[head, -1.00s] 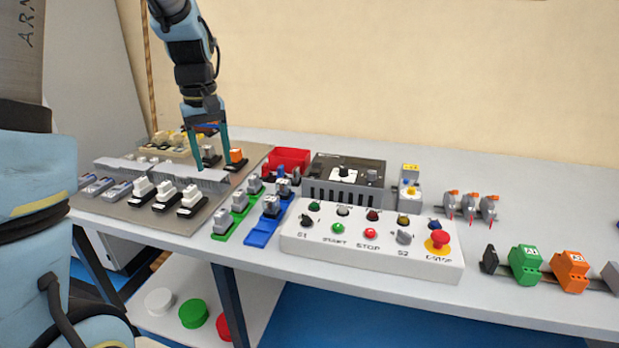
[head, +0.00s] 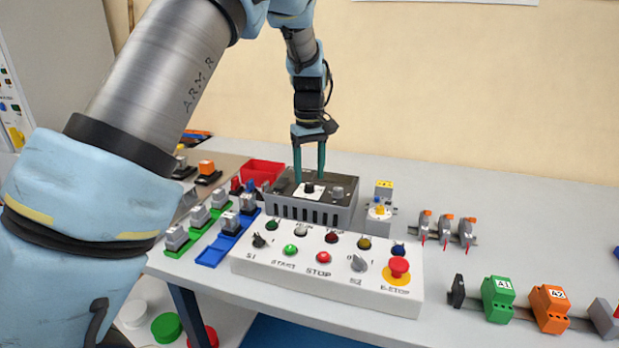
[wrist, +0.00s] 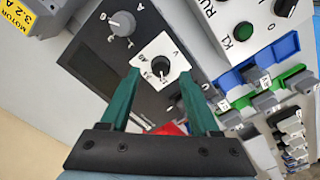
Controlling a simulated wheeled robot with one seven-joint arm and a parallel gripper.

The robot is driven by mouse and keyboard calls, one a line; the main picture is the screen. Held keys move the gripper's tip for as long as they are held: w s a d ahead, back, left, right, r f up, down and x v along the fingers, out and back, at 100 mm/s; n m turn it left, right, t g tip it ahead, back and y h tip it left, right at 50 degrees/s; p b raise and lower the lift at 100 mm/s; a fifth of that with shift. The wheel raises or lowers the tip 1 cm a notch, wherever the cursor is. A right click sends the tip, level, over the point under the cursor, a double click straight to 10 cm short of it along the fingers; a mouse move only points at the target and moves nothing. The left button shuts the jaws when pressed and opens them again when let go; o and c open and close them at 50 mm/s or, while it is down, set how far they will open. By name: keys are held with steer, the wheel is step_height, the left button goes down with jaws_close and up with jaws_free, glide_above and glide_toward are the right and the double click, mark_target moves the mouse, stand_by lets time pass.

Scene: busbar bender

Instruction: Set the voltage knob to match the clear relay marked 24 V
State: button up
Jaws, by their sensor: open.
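The voltage knob is a small black knob (wrist: 161,67) on a white plate (wrist: 176,60) marked V, on top of a dark grey power unit (head: 310,210). In the head view the knob (head: 309,188) sits just below my fingertips. My gripper (head: 309,175) points down over it. In the wrist view the teal fingers of my gripper (wrist: 160,75) are apart, one to each side of the knob, with nothing held. I cannot tell whether they are level with it. Relays stand on the green (head: 184,245) and blue (head: 213,256) rails; I cannot make out a 24 V marking.
A second, grey knob (wrist: 122,23) marked A sits beside it on the same unit. A white control box (head: 330,275) with buttons and a red emergency stop (head: 398,267) stands in front. A red bin (head: 262,172) is to the left, a yellow-topped motor device (head: 380,208) to the right.

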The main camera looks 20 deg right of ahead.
mark_target(309, 188)
steer(key=shift+a+f, duration=0.1)
steer(key=shift+f, duration=1.15)
steer(key=shift+c, duration=0.4)
jaws_close()
